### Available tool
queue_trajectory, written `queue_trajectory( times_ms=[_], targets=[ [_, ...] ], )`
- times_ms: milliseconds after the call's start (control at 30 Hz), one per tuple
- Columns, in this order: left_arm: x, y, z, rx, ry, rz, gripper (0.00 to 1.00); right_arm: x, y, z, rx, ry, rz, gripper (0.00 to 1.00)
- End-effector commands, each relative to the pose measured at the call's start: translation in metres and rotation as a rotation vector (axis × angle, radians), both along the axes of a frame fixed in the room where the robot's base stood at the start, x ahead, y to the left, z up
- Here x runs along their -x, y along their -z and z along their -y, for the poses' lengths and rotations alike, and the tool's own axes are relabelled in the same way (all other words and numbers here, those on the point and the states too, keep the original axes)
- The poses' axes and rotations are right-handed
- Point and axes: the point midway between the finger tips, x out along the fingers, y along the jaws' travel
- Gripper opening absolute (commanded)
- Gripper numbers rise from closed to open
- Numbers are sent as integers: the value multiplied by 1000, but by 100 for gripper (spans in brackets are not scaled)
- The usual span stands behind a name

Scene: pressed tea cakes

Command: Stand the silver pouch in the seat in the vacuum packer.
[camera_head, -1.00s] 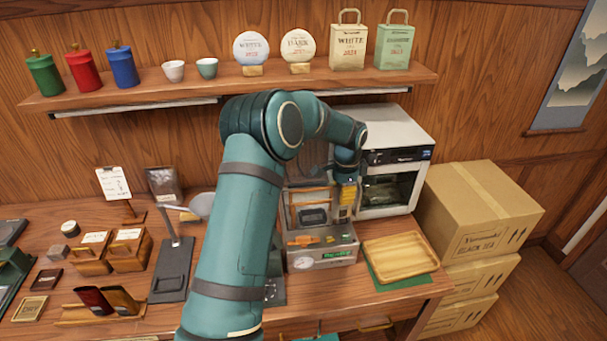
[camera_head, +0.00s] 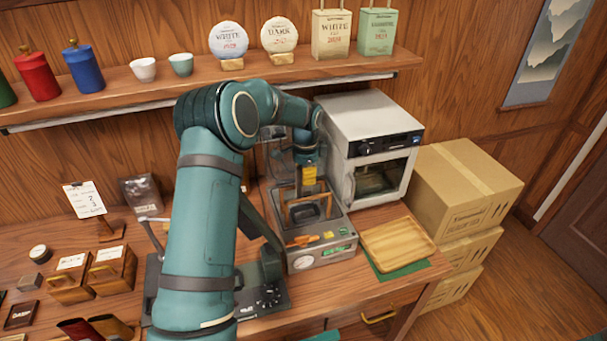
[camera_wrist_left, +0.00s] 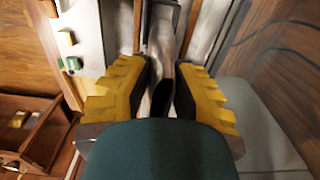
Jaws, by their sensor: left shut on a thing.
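My left gripper (camera_head: 309,174), with yellow fingers, is over the back of the vacuum packer (camera_head: 318,256), a grey machine with a green display and an orange-framed part on top. In the left wrist view the left gripper (camera_wrist_left: 163,88) is shut on a narrow grey thing, seen edge-on, that looks like the silver pouch (camera_wrist_left: 162,55). In the head view I cannot make out the pouch, and the seat is not clear behind the gripper and frame. I cannot tell whether the pouch touches the packer. My right gripper is not in view.
A white oven-like machine (camera_head: 375,122) stands close right of the packer. A wooden tray (camera_head: 398,246) on a green mat lies in front of it. A dark device with a lever (camera_head: 262,290) is left of the packer. Cartons (camera_head: 465,190) are stacked at right.

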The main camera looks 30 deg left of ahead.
Motion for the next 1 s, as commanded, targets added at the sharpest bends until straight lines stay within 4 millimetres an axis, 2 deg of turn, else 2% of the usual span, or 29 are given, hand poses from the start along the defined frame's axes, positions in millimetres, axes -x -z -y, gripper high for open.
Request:
queue_trajectory(
  times_ms=[800,1000],
  targets=[
    [0,71,0,0,-1,0,1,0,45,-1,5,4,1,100],
    [0,79,0,-1,-1,-1,1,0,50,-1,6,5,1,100]
  ],
)
